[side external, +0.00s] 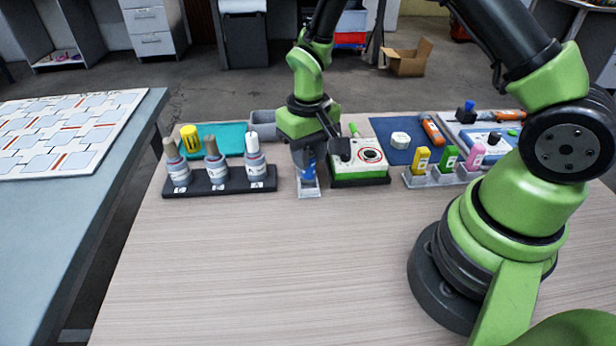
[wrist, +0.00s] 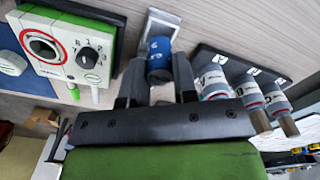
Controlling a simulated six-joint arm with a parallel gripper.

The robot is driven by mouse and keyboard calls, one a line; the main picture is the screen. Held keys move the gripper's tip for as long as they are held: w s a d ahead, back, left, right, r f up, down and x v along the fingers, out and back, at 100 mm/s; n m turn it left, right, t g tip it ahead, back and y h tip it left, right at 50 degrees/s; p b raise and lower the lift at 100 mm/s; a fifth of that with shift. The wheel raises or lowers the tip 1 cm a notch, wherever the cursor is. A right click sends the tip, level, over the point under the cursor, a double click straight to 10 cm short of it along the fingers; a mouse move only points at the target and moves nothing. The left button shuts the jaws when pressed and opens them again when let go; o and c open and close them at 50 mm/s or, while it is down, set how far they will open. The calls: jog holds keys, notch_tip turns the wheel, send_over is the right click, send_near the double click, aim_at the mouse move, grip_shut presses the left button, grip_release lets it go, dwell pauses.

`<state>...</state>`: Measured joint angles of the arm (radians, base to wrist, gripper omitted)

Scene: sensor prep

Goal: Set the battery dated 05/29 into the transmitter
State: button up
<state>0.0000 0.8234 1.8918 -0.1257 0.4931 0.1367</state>
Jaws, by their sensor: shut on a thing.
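My gripper (side external: 307,160) points down at the middle of the table. In the wrist view its two fingers (wrist: 158,68) are on either side of a blue cylinder (wrist: 158,52), shut on it. The blue cylinder also shows low between the fingers in the side view (side external: 308,172). A small pale holder (side external: 308,192) is directly below or around its lower end; I cannot tell if they touch. No date is readable, so I cannot confirm which battery this is. A blue-and-white device (side external: 487,138) sits on a tray at the right; I cannot tell if it is the transmitter.
A white-and-green dial box (side external: 358,162) stands close to the right of my gripper. A black rack (side external: 222,187) with several bottles is to the left. Yellow, green and pink pieces stand in a pale rack (side external: 436,180). The table front (side external: 290,270) is clear.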

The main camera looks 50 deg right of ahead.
jog(key=shift+r, duration=1)
jog(key=shift+d, duration=0.1)
jog(key=s+d+r, duration=0.2)
jog(key=s+d, duration=0.1)
jog(key=d, duration=0.3)
jog(key=s+d+r, duration=0.2)
jog(key=s+d, duration=0.1)
jog(key=d, duration=0.3)
jog(key=shift+f, duration=2.2)
jog(key=shift+f, duration=1.2)
jog(key=o, duration=1.1)
jog(key=shift+c, duration=0.2)
